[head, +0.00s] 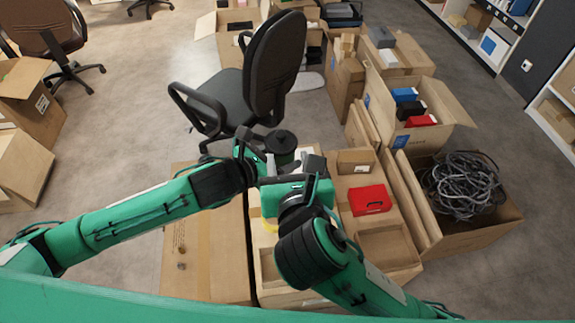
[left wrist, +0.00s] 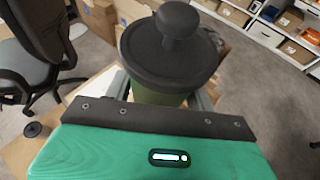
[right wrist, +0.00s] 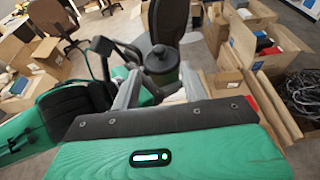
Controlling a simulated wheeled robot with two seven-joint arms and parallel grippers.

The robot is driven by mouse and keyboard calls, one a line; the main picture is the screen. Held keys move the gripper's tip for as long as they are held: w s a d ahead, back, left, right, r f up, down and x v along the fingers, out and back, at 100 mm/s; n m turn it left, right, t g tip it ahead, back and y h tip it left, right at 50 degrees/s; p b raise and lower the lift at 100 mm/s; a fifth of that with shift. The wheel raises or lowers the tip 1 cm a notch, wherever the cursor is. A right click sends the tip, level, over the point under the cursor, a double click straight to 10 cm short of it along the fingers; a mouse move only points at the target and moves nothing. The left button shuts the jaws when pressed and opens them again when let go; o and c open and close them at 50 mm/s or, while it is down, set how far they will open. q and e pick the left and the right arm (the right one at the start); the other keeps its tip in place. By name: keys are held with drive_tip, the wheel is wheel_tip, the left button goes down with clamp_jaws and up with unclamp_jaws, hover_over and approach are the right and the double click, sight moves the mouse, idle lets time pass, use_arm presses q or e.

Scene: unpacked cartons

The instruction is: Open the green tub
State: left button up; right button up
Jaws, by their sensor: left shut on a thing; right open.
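The green tub (head: 284,157) has a dark lid (head: 281,140) with a round knob on top. The lid sits on the tub in the left wrist view (left wrist: 172,45). My left gripper (left wrist: 163,92) is shut on the tub's body, with a finger on each side below the lid. The tub looks upright and held above the cartons. My right gripper (head: 294,172) is open, close in front of the tub. In the right wrist view the tub (right wrist: 162,64) shows beyond and between the right fingers. The tub's lower part is partly hidden by the grippers.
Cartons (head: 208,245) stand below my arms. A red case (head: 370,199) and a small brown box (head: 356,161) lie to the right. A carton of grey cable (head: 463,185) is further right. An office chair (head: 262,75) stands close behind the tub.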

sight(280, 133)
drive_tip(key=x, duration=1.1)
drive_tip(key=shift+a+f, duration=0.15)
drive_tip(key=shift+a, duration=0.1)
clamp_jaws()
idle(0.4)
drive_tip(key=shift+r, duration=1.1)
